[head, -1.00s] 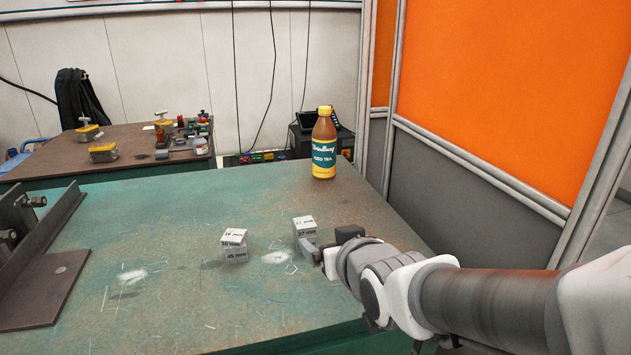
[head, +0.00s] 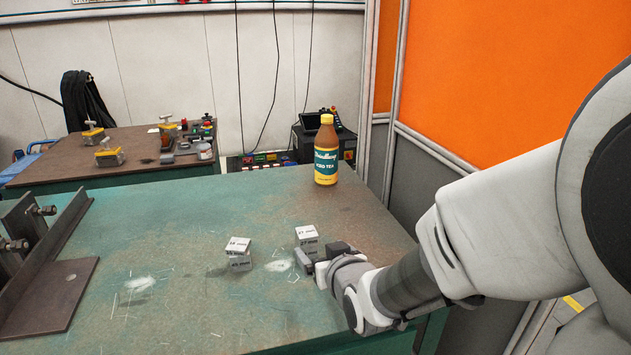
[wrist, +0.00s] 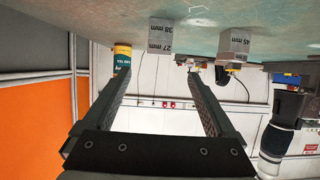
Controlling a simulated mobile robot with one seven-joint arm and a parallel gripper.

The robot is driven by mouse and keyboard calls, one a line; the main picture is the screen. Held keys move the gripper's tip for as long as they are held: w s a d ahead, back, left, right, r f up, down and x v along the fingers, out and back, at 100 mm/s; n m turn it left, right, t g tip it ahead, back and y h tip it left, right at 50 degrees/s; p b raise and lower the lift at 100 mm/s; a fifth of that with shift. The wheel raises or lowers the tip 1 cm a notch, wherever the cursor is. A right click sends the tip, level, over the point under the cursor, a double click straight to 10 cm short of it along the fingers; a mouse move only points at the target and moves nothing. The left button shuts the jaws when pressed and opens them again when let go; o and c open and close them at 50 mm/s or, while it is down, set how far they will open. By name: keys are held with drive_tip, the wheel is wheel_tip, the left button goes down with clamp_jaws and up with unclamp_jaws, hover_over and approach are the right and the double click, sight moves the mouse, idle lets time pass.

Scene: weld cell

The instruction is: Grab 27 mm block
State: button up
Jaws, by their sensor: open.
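The 27 mm block (head: 307,235) is a small grey-white block with dark lettering, standing on the green table. In the wrist view the block (wrist: 161,36) shows a face marked 27 mm and another that seems to read 38 mm. My gripper (head: 320,254) is low over the table, right beside the block on its near side, and partly hides it in the head view. In the wrist view my gripper (wrist: 158,76) is open with nothing between its fingers. The block shows above the fingertips in that picture, across the gap and not gripped.
A similar block (head: 239,252) stands to the left and shows 45 mm in the wrist view (wrist: 237,40). An iced tea bottle (head: 326,152) stands behind. A dark metal fixture (head: 45,290) fills the table's left end. The orange and grey partition (head: 480,90) borders the right.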

drive_tip(key=p, duration=0.3)
drive_tip(key=shift+w+p, duration=0.1)
drive_tip(key=shift+p, duration=0.2)
drive_tip(key=b, duration=0.2)
approach(306, 231)
drive_tip(key=w+f, duration=0.1)
drive_tip(key=w+a+f, duration=0.1)
drive_tip(key=w, duration=0.1)
drive_tip(key=shift+w+f, duration=0.1)
drive_tip(key=shift+f, duration=0.3)
drive_tip(key=shift+w+r+b+x, duration=0.1)
drive_tip(key=shift+r+b+x, duration=0.05)
drive_tip(key=shift+x, duration=0.8)
drive_tip(key=shift+w+r+b+x, duration=0.1)
drive_tip(key=shift+r+b+x, duration=0.05)
drive_tip(key=shift+x, duration=0.8)
drive_tip(key=shift+r+b+x, duration=0.15)
drive_tip(key=shift+x, duration=0.8)
drive_tip(key=c, duration=1.4)
clamp_jaws()
drive_tip(key=shift+r, duration=0.15)
